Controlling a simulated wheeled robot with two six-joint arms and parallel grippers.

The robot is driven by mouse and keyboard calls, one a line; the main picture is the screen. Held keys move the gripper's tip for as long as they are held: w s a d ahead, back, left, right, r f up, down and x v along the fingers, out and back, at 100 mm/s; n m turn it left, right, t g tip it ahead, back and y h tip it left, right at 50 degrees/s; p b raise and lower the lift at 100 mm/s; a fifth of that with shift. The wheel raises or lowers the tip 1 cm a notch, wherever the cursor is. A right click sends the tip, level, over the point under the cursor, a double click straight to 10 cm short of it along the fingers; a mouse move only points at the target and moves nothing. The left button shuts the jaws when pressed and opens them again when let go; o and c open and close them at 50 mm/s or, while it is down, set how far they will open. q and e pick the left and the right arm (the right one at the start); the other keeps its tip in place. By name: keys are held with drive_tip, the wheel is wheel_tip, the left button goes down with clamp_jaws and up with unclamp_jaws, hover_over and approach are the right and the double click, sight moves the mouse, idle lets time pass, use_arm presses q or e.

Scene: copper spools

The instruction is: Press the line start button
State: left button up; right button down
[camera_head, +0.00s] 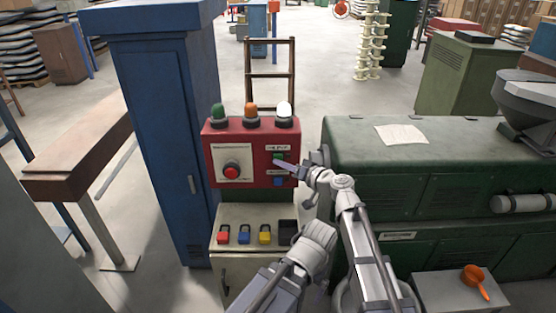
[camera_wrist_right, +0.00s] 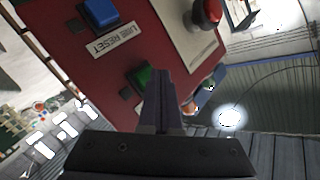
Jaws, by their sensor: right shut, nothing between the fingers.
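The red control panel (camera_head: 209,153) stands upright between the blue cabinet and the green machine. A green button (camera_head: 278,156) is on its right side under a small white label too small to read. A blue button (camera_head: 279,181) sits below it; the wrist view shows the label LINE RESET (camera_wrist_right: 113,40) between the blue button (camera_wrist_right: 101,12) and the green button (camera_wrist_right: 140,75). My right gripper (camera_head: 280,164) is shut and empty, its tips just in front of the panel beside the green button. In the wrist view the fingers (camera_wrist_right: 161,76) partly overlap the button's edge; contact cannot be told. My left gripper is out of view.
A large red push button (camera_head: 232,171) is on the panel's left. Green, orange and white lamps (camera_head: 250,110) stand on top. A ledge below holds red, blue and yellow padlock-like items (camera_head: 244,238). The blue cabinet (camera_head: 160,130) is left; the green machine (camera_head: 440,165) is right.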

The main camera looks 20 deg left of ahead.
drive_tip(key=shift+w+a, duration=0.15)
drive_tip(key=shift+w, duration=0.3)
idle(0.4)
idle(0.3)
drive_tip(key=shift+s+d, duration=0.25)
drive_tip(key=shift+s, duration=0.6)
drive_tip(key=s, duration=0.2)
drive_tip(key=s+d, duration=0.1)
drive_tip(key=s, duration=0.1)
drive_tip(key=shift+s+d, duration=0.2)
drive_tip(key=shift+s, duration=0.2)
